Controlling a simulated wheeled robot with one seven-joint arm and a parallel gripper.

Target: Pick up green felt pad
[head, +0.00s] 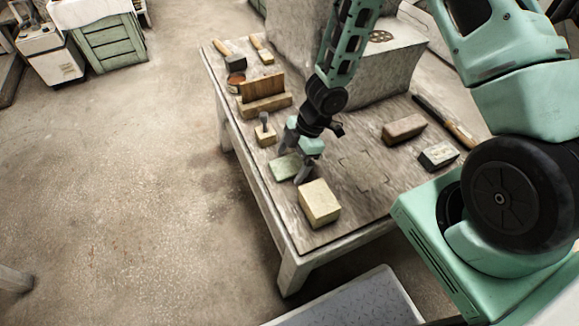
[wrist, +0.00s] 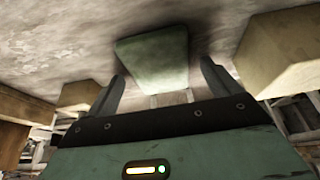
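The green felt pad (head: 285,167) lies flat on the worktable near its left front edge in the head view. In the wrist view the green pad (wrist: 155,58) shows just beyond the fingertips, between their lines. My gripper (head: 292,165) is above the pad, pointing down, with its fingers spread apart. The near part of the pad is partly hidden by a finger in the head view.
A cream block (head: 319,203) stands close to the pad on the table (head: 340,228). A small block with a dark peg (head: 265,132) and a wooden holder (head: 264,95) stand behind. A brown brick (head: 404,129) and a dark-and-white block (head: 438,155) lie right.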

